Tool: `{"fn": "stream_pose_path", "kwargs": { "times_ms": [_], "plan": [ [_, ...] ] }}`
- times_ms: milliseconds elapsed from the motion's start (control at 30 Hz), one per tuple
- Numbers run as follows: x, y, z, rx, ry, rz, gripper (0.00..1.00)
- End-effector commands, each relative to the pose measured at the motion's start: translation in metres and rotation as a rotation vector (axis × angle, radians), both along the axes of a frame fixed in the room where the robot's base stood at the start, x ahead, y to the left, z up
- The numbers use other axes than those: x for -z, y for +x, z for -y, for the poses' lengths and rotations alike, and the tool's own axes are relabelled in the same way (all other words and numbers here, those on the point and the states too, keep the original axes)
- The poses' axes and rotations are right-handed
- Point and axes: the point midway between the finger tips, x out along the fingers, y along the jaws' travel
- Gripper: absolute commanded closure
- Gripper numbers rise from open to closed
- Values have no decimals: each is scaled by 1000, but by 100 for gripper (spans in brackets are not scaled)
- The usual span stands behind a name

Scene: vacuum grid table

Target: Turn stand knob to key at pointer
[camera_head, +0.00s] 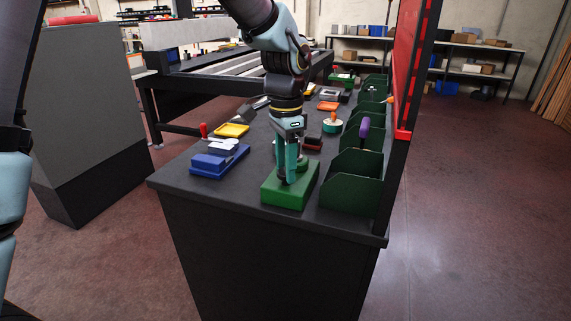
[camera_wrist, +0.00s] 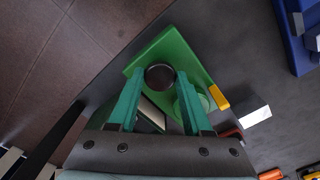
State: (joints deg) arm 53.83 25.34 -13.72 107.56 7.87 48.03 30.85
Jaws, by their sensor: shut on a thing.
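The green stand (camera_head: 270,197) sits at the near end of the dark table, below my gripper (camera_head: 287,180). In the wrist view the stand (camera_wrist: 150,55) is a green block with a round dark knob (camera_wrist: 159,73). My gripper (camera_wrist: 157,82) points down with its teal fingers on either side of the knob, shut on it. A yellow tab (camera_wrist: 219,97), perhaps the pointer, shows at the stand's edge. A round green part (camera_wrist: 202,103) is partly hidden by the right-hand finger. I cannot make out the key for certain.
Green bins (camera_head: 350,194) stand close to the right of the stand. A red upright panel (camera_head: 405,60) edges the table's right side. The table's front edge is close.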

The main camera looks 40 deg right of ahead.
Motion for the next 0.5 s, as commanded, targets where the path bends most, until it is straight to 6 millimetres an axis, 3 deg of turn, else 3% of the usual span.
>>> {"fn": "stream_pose_path", "kwargs": {
  "times_ms": [233, 267, 500],
  "plan": [
    [0, 0, 1, 0, -4, 1, 100],
    [0, 0, 1, 0, -3, 1, 47],
    [0, 0, 1, -1, -2, 1, 21]
  ]
}}
